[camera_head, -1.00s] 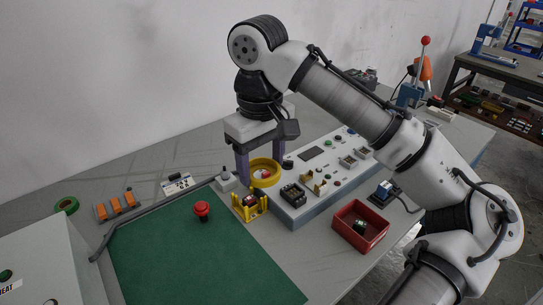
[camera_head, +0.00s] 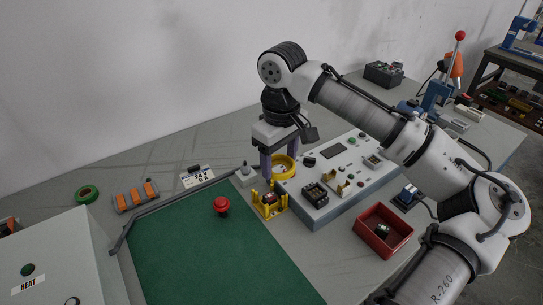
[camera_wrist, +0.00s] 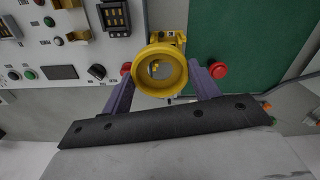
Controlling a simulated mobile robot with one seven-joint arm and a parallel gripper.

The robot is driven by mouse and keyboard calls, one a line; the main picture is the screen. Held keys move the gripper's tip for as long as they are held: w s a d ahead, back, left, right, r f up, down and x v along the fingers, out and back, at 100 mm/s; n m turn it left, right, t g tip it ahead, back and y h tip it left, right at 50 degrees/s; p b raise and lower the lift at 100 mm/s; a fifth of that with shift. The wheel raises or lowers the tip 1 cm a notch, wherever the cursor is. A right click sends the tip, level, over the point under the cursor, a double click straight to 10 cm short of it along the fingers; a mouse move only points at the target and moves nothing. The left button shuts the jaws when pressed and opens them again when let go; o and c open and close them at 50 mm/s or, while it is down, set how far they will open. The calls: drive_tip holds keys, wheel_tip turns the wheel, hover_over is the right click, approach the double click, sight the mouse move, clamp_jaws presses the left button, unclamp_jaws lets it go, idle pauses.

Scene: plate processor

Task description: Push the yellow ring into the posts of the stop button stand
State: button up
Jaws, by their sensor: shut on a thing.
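Small yellow bits and a grey surface show through the opening. I cannot tell whether the ring touches anything below. A small yellow stand with upright posts (camera_head: 270,210) is just in front of the ring. Part of a yellow stand also shows beyond the ring in the wrist view (camera_wrist: 180,38).
The control panel (camera_head: 335,197) with knobs and switches lies right of the gripper. A red button (camera_head: 222,205) stands on the green mat (camera_head: 215,255). A red bin (camera_head: 397,243) is at the right. A grey bar (camera_head: 165,212) edges the mat.

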drive_tip(key=shift+w+a+f+n, duration=0.15)
drive_tip(key=shift+a+f+n, duration=0.1)
drive_tip(key=shift+a, duration=0.3)
drive_tip(key=shift+w+a+f+n, duration=0.15)
drive_tip(key=shift+a+f, duration=0.1)
drive_tip(key=shift+a, duration=0.3)
drive_tip(key=shift+f, duration=0.2)
drive_tip(key=b, duration=0.7)
hover_over(270, 196)
wheel_tip(270, 196, down, 6)
drive_tip(key=shift+r, duration=0.2)
drive_tip(key=shift+r+p, duration=0.1)
drive_tip(key=shift+p, duration=1.3)
drive_tip(key=shift+f+b, duration=0.45)
drive_tip(key=shift+f, duration=0.6)
drive_tip(key=o, duration=1)
drive_tip(key=shift+o, duration=0.2)
drive_tip(key=shift+r, duration=0.1)
